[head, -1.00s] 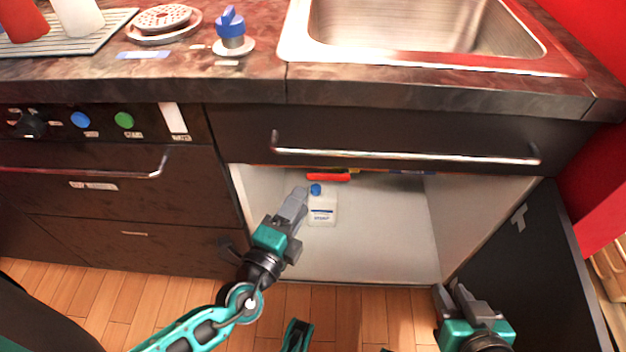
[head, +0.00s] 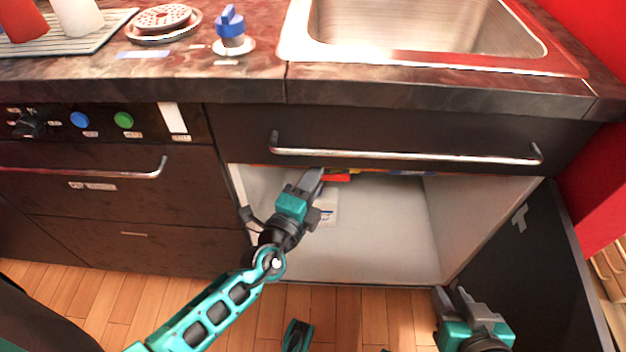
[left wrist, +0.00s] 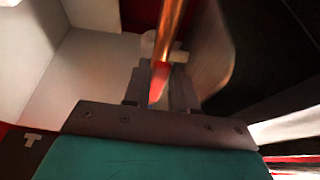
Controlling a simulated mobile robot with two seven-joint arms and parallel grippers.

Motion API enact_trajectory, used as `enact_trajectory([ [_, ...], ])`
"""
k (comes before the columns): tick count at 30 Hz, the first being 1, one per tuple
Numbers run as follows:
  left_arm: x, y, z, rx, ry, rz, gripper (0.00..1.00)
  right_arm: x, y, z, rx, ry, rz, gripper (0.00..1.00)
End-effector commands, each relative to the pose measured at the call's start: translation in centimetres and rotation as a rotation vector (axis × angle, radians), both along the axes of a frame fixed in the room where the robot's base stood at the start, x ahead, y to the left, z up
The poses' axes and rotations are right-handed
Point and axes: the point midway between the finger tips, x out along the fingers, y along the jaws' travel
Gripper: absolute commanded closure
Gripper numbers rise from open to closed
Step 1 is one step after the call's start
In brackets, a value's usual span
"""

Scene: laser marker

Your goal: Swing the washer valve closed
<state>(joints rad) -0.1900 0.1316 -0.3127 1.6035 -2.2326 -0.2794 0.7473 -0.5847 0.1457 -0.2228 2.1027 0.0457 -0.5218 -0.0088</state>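A red lever-like handle (head: 336,178) shows high inside the open cabinet under the sink, just below the drawer front; I take it for the valve handle, though its label is not readable. My left gripper (head: 314,178) reaches into the cabinet, its tips at the left end of the red handle. In the left wrist view a red piece (left wrist: 158,80) lies between the fingertips of this gripper (left wrist: 160,92), beside a copper pipe (left wrist: 172,28). I cannot tell whether the fingers press on it. My right gripper (head: 457,297) is empty and open, low at the right.
A white bottle (head: 329,207) stands in the cabinet, partly hidden behind my left gripper. The cabinet door (head: 535,265) is swung open at the right. The drawer handle (head: 405,157) juts out above. A blue knob (head: 231,25) sits on the counter. The right cabinet floor is clear.

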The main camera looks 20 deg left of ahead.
Motion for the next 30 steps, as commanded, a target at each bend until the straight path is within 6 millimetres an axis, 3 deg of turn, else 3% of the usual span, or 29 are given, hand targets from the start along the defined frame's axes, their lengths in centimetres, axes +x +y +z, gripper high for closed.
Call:
enact_trajectory([
  [8, 0.0, 0.0, 0.0, 0.0, 0.0, 0.0, 1.0, 0.0, 0.1, 0.1, 0.003, 0.0, -0.002, 0.71],
  [23, 0.0, -0.1, -0.1, -0.002, -0.001, 0.0, 1.0, 0.0, 0.1, 0.0, 0.003, -0.001, -0.002, 0.71],
  [30, -0.2, -1.0, -0.6, -0.044, -0.012, -0.002, 1.0, 0.0, 0.1, -0.9, 0.001, 0.004, 0.001, 0.71],
])
